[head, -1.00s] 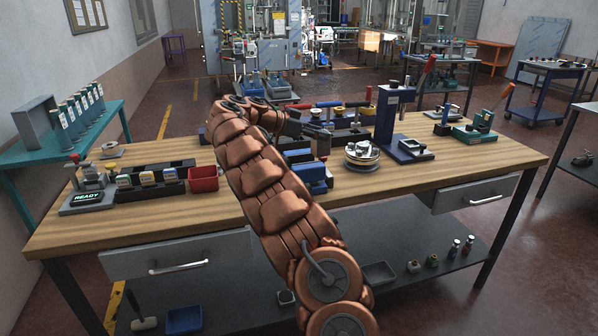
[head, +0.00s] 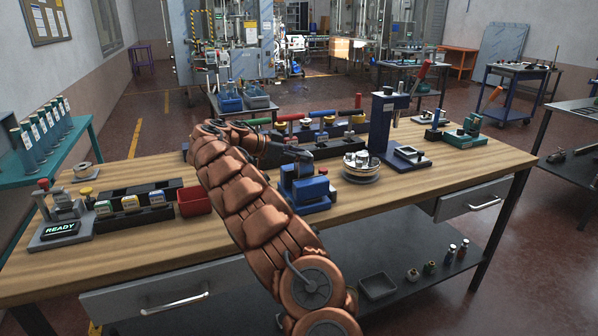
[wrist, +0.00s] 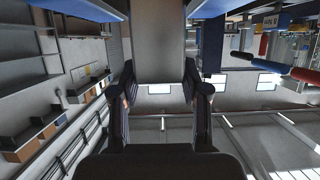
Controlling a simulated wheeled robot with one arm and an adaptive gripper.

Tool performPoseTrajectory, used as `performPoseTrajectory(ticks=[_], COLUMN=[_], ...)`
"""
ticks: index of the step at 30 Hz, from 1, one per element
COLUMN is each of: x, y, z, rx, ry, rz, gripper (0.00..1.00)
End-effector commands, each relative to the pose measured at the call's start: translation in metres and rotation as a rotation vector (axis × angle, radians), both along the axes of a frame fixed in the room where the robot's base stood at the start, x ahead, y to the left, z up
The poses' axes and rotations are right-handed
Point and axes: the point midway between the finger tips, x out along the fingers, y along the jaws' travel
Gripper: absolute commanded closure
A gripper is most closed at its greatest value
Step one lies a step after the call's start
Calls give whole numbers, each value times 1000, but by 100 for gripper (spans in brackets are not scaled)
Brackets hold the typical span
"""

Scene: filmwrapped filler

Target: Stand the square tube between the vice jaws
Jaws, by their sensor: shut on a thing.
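My gripper (head: 296,154) reaches in from the left above the blue vice (head: 307,192), which stands near the front middle of the wooden bench. In the wrist view my gripper (wrist: 160,80) is shut on the grey square tube (wrist: 158,38). The tube runs from between the fingers to the top edge, where its end is out of frame. Blue parts show at the top on either side of the tube. I cannot tell whether the tube's end is between the jaws. In the head view the tube is hard to make out.
A red bin (head: 195,200) and a black rack (head: 134,210) stand left of the vice. A round dish of metal parts (head: 361,166) and a blue press (head: 384,122) stand right of it. A rack of handled tools (head: 318,130) lies behind. The front bench top is bare.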

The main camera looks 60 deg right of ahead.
Motion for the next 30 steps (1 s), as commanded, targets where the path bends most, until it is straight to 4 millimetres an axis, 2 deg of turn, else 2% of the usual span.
performPoseTrajectory(ticks=[5,13,28,29,30], x=[-1,0,0,0,0], y=[0,0,0,0,0], z=[-9,-38,-43,-43,-43], rx=[-2,-2,-2,-1,-1], ry=[-1,-1,-1,-1,-1], rz=[-1,-1,0,1,1], gripper=[100,100,100,54,50])
